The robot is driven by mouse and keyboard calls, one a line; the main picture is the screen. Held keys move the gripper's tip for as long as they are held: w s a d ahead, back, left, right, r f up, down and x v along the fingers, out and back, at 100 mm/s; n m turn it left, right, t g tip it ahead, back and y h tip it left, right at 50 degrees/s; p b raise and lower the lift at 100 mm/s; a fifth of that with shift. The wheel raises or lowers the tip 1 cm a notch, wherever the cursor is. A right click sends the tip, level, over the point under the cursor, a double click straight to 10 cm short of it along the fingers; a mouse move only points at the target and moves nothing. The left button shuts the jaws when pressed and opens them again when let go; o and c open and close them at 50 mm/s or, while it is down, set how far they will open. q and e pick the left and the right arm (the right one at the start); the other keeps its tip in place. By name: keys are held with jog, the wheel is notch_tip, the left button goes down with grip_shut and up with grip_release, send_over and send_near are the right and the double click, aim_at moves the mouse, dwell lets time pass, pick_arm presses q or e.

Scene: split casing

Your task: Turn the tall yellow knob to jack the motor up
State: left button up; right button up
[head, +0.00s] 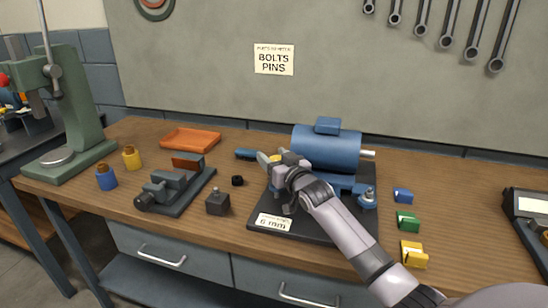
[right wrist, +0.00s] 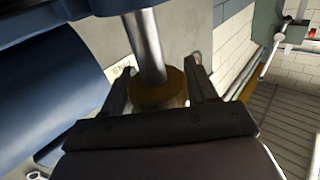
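The blue motor (head: 325,148) sits over a dark base plate (head: 315,228) on the bench; its large blue body also fills the left of the right wrist view (right wrist: 50,95). The tall yellow knob (head: 276,158) stands at the motor's left side. In the right wrist view the knob (right wrist: 158,95) is on a metal rod (right wrist: 147,45), between the two dark fingers. My right gripper (head: 271,160) reaches across the plate's front and appears shut on the knob, a finger close against each side. My right arm hides part of the plate and motor mount. My left gripper is not in view.
An orange tray (head: 190,141), a grey vise (head: 172,188), a dark block (head: 217,203) and blue and yellow cylinders (head: 131,158) lie left. Blue, green and yellow blocks (head: 413,254) stand right. A green press (head: 75,110) stands far left.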

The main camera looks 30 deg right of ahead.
jog(key=shift+o, duration=1)
jog(key=shift+s, duration=0.15)
jog(key=s, duration=0.7)
jog(key=shift+a, duration=0.25)
jog(key=shift+f, duration=0.1)
